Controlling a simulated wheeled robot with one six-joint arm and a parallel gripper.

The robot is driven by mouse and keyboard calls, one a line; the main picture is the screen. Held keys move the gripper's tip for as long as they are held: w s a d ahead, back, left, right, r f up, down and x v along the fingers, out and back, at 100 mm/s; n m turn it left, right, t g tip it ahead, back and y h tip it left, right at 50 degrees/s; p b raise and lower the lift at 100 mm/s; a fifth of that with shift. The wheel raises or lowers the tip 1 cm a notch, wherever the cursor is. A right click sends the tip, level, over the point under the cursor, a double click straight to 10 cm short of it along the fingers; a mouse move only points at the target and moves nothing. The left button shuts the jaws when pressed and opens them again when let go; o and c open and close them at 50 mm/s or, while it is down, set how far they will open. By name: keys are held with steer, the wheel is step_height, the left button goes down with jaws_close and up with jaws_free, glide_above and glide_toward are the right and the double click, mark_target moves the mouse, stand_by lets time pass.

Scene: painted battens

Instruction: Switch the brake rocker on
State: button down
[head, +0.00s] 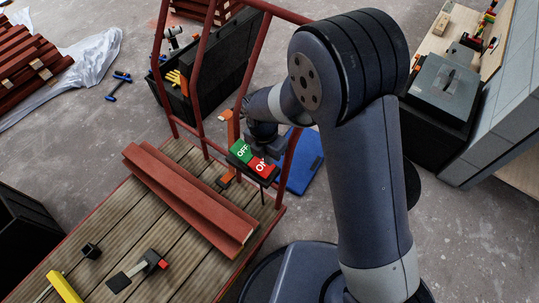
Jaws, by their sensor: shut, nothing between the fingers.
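The brake rocker (251,160) is a dark box with a green half marked OFF on the left and a red half marked ON on the right. It sits by the red railing at the right end of the planked platform. My gripper (264,139) is shut and empty, close above the rocker's far edge. Its fingertips are small and partly hidden, so I cannot tell whether they touch the rocker. I cannot tell which half is pressed in.
A red beam (190,200) lies across the planked platform (130,222). The red railing (203,75) rises beside my gripper. A blue panel (302,163) lies on the floor behind the rocker. A lever-like tool (138,270) and a yellow bar (64,287) lie at the front.

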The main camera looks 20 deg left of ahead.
step_height(320, 180, up, 10)
steer(key=d+p, duration=0.1)
steer(key=d, duration=0.1)
steer(key=shift+s+f, duration=0.15)
steer(key=shift+s, duration=0.15)
steer(key=shift+f, duration=0.1)
steer(key=f+b, duration=0.1)
steer(key=f, duration=0.2)
steer(key=a+f+b, duration=0.1)
steer(key=f, duration=0.3)
steer(key=a+f, duration=0.1)
steer(key=f, duration=0.3)
steer(key=shift+w+b, duration=0.4)
steer(key=shift+w+a+f, duration=0.1)
steer(key=shift+a+f, duration=0.1)
steer(key=shift+a, duration=0.1)
steer(key=shift+w+a+r+h, duration=0.2)
steer(key=shift+a+r+h, duration=0.4)
steer(key=shift+a+r, duration=0.2)
steer(key=shift+a+r+g, duration=0.15)
steer(key=shift+a+r, duration=0.1)
steer(key=shift+r, duration=0.7)
steer(key=shift+a+r+g, duration=0.15)
steer(key=shift+a+r, duration=0.1)
steer(key=shift+r, duration=0.7)
